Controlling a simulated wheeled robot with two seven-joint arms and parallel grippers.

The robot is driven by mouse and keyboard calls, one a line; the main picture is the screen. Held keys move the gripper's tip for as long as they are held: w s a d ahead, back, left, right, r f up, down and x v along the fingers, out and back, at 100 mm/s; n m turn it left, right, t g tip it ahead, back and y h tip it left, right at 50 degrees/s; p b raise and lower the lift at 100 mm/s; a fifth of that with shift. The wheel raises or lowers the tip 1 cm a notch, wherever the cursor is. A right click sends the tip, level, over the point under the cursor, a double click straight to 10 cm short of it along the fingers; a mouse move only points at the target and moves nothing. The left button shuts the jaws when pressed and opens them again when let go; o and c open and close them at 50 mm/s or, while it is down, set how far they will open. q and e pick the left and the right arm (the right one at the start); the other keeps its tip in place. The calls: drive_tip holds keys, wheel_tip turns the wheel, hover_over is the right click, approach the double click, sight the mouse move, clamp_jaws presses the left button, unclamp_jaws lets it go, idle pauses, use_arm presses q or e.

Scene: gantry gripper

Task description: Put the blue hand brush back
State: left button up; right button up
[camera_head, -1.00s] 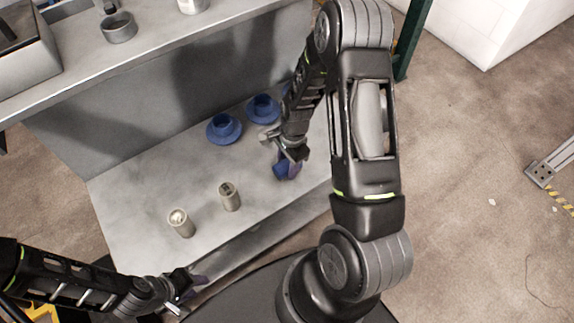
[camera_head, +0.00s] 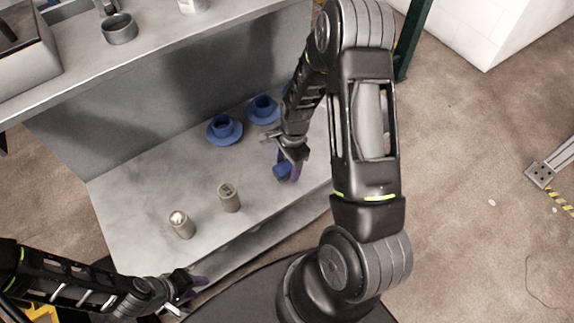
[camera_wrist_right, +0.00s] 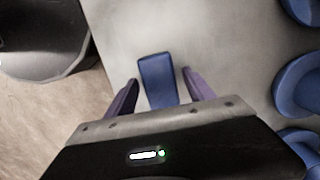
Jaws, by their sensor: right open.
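The blue hand brush (camera_head: 281,173) shows only as a small blue block on the grey bench top, partly hidden by my right gripper (camera_head: 289,172). In the right wrist view the brush (camera_wrist_right: 157,80) is a blue oblong lying between the two purple fingers of my right gripper (camera_wrist_right: 160,77). The fingers are open, with a gap visible on each side of the brush. Its lower end is hidden behind the gripper body. My left gripper (camera_head: 188,290) is low at the front edge of the bench, away from the brush; its finger gap is unclear.
Two beige cans (camera_head: 181,224) (camera_head: 229,197) stand to the left. A raised shelf (camera_head: 150,40) runs along the back. The bench (camera_head: 140,185) is clear between cans and cups.

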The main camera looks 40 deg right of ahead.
wheel_tip(320, 180, up, 12)
drive_tip(key=d+p, duration=0.1)
drive_tip(key=p, duration=0.1)
drive_tip(key=shift+d+f, duration=0.15)
drive_tip(key=shift+f, duration=0.05)
